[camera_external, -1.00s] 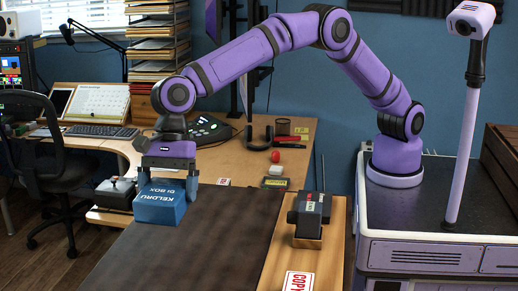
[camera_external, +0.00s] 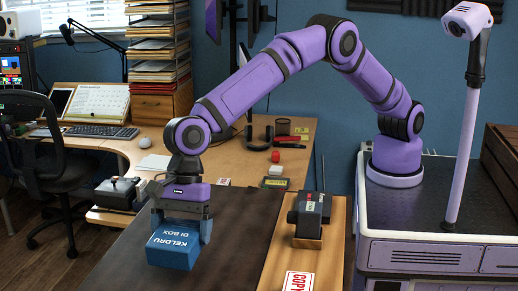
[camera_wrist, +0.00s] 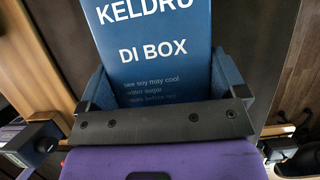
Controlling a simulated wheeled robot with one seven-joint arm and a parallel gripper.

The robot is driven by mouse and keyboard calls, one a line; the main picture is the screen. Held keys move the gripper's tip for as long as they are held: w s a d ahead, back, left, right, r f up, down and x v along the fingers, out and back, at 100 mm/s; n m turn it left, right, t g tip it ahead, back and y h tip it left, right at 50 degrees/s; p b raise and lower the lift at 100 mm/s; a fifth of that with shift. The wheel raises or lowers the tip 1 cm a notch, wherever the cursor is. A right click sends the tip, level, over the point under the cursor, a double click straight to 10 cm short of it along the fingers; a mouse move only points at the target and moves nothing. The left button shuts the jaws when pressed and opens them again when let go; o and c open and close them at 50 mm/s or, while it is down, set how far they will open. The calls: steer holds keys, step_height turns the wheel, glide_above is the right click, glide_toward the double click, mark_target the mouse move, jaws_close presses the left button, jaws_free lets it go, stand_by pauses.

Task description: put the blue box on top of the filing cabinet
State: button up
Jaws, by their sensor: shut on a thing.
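The blue box (camera_external: 172,251), lettered KELDRU DI BOX, is between the fingers of my gripper (camera_external: 181,227) in the external view. My gripper is shut on it from above, one finger on either side. In the wrist view the blue box (camera_wrist: 155,45) fills the space between the fingers, its lettered face toward the camera. The box is in front of the dark desk surface (camera_external: 232,235) at its left part; whether it touches that surface I cannot tell. I cannot pick out a filing cabinet for sure in either view.
A dark device on a wooden block (camera_external: 309,215) stands right of the dark surface. A black office chair (camera_external: 50,165) and a grey device (camera_external: 120,193) are at the left. Paper trays (camera_external: 155,55), a keyboard (camera_external: 100,132) and headphones (camera_external: 258,138) are farther back. The dark surface is mostly clear.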

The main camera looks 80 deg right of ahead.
steer(key=shift+f, duration=1.3)
steer(key=o, duration=0.9)
steer(key=shift+f, duration=0.1)
steer(key=v, duration=1.2)
steer(key=shift+d, duration=0.1)
